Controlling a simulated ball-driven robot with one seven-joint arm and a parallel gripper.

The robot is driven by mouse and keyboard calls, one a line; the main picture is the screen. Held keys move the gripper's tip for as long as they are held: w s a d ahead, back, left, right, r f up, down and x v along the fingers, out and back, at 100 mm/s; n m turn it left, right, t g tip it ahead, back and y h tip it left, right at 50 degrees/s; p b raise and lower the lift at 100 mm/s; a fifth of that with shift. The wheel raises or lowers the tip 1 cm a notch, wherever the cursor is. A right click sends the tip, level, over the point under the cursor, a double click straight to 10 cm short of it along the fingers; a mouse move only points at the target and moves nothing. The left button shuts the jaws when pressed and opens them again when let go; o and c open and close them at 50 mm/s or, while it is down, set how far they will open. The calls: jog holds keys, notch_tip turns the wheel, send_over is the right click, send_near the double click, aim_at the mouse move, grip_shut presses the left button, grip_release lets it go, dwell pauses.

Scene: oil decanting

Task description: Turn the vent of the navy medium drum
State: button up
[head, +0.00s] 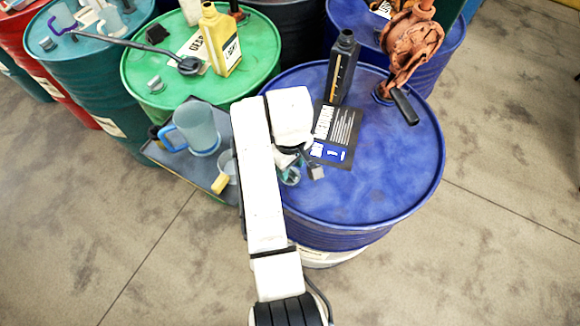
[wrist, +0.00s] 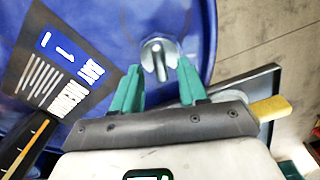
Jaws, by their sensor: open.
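The blue drum (head: 385,165) stands in front of me, and its lid fills much of the wrist view (wrist: 120,25). Its vent, a small grey fitting (head: 317,172), sits near the lid's near left side. In the wrist view the vent (wrist: 160,52) is a round metal piece with a raised wing. My gripper (head: 291,173) is low over the lid, just left of the vent. In the wrist view the teal fingers of my gripper (wrist: 160,76) are spread, with the vent just beyond and between their tips. I cannot tell whether they touch it. My arm hides part of the drum's left edge.
A dark bottle (head: 342,68) and a dark label sheet (head: 335,135) are on the lid. A rusty pump (head: 412,45) with a black handle stands at its back. A tray (head: 165,155) with a jug (head: 195,128) lies left. A green drum (head: 145,85) stands behind.

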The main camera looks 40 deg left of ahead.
aim_at(290, 171)
notch_tip(290, 171, up, 9)
jog(key=shift+b, duration=0.35)
jog(key=shift+f, duration=0.1)
dwell(0.3)
